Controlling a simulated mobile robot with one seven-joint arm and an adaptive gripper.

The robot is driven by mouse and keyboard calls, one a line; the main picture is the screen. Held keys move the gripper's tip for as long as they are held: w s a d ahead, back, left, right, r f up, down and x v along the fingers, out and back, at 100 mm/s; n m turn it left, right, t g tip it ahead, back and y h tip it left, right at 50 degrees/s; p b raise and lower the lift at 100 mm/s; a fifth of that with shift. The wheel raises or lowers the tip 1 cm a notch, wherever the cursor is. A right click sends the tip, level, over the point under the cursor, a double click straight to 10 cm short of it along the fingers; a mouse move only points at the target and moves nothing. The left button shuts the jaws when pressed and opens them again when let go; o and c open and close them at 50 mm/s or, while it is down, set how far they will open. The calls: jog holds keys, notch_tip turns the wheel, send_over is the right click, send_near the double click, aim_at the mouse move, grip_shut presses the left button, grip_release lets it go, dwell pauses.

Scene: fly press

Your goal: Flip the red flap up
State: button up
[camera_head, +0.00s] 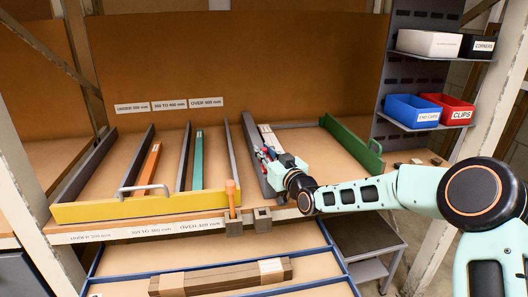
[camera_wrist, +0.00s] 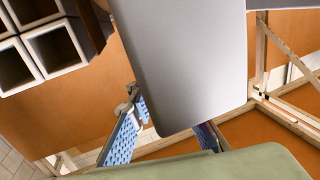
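No red flap can be made out in either view. The only clearly red things are the CLIPS bin (camera_head: 452,108) and small red bits at my gripper's fingers. My gripper (camera_head: 265,160) is over the right part of the bench, beside a grey divider rail (camera_head: 251,143). In the wrist view my gripper (camera_wrist: 168,135) shows two blue-padded fingers standing apart. A grey plate (camera_wrist: 190,60) hides part of the fingers and the space between them. A green bar (camera_head: 352,143) stands right of my gripper.
A yellow front bar (camera_head: 140,206) with a handle closes lanes holding an orange strip (camera_head: 150,162) and a teal strip (camera_head: 198,160). A blue-edged tray (camera_head: 120,265) with brown bars lies below. Bins, including a blue one (camera_head: 412,111), stand on shelves at right.

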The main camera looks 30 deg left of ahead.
grip_shut()
